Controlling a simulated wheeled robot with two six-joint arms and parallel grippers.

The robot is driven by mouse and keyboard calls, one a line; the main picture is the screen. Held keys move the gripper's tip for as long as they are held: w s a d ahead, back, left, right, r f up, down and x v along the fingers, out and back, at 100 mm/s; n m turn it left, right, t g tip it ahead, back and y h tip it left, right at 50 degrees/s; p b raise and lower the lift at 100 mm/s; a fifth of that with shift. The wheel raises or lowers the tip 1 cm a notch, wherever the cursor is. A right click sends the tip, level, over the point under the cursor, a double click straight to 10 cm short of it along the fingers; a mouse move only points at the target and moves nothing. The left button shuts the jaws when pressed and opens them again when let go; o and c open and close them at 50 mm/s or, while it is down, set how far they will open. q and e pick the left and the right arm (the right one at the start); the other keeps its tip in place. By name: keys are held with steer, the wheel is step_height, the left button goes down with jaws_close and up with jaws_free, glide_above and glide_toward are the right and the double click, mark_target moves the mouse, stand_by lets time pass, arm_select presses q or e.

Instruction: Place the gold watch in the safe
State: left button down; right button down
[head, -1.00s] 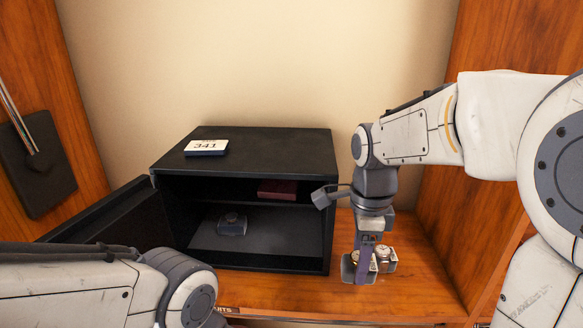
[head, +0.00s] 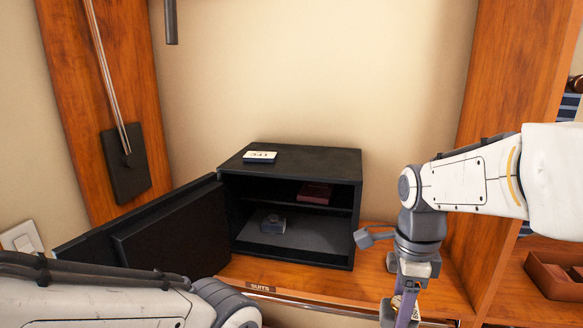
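The black safe (head: 300,154) stands open on the wooden shelf, its door (head: 165,232) swung out to the left. A watch on a dark cushion (head: 272,224) lies on the safe's floor. My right gripper (head: 398,308) points down at the front right of the safe, outside it. It appears shut on a small gold watch (head: 398,301), mostly hidden by the fingers. Another item (head: 391,262), partly hidden behind the gripper, stands on the shelf. My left arm crosses the lower left; its gripper is out of view.
A dark red box (head: 315,193) lies on the safe's upper shelf. A white card numbered 341 (head: 260,156) sits on top of the safe. The wooden shelf (head: 300,278) has a front rail and a SUITS label. A brown tray (head: 556,275) is at the far right.

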mark_target(390, 300)
steer(key=shift+a+f+n, duration=0.25)
steer(key=shift+n, duration=0.05)
steer(key=shift+w+a+f+n, duration=0.35)
steer(key=shift+w+f+n, duration=0.35)
steer(key=shift+w+f, duration=0.15)
steer(key=shift+f+n, duration=0.25)
steer(key=shift+n, duration=0.25)
steer(key=w+a+f+n, duration=0.2)
steer(key=a+f+n, duration=0.4)
steer(key=f+n, duration=0.3)
steer(key=w+a+f+n, duration=0.3)
steer(key=a+f+n, duration=0.2)
steer(key=f+n, duration=0.45)
steer(key=s+d+f, duration=0.2)
steer(key=d, duration=0.3)
steer(key=s+d+f, duration=0.2)
steer(key=d+f, duration=0.1)
steer(key=d, duration=0.3)
steer(key=shift+d, duration=0.15)
steer(key=shift+m, duration=0.35)
